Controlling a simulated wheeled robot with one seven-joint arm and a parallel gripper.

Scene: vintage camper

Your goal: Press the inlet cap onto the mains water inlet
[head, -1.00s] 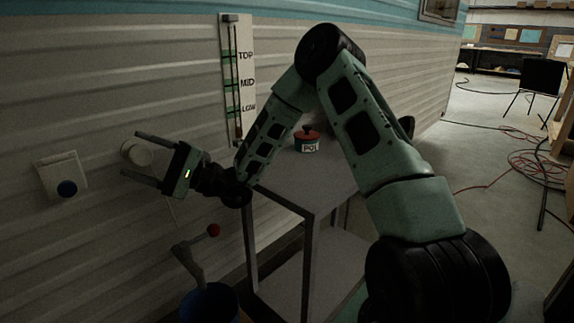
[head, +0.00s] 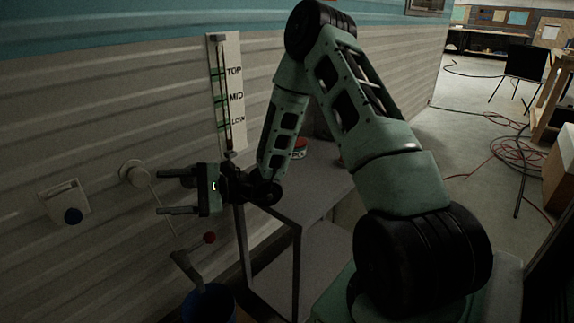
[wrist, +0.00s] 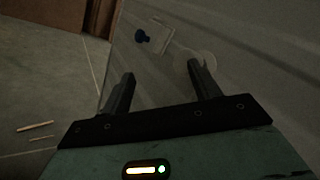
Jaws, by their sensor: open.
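A white square wall fitting (head: 52,197), seemingly the mains water inlet, is at the left of the head view.
A round pale wall disc (head: 134,173) with a thin hanging line is near my fingertips. A grey table (head: 318,165) bears a pot (head: 300,154). A level gauge (head: 226,90) is above.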

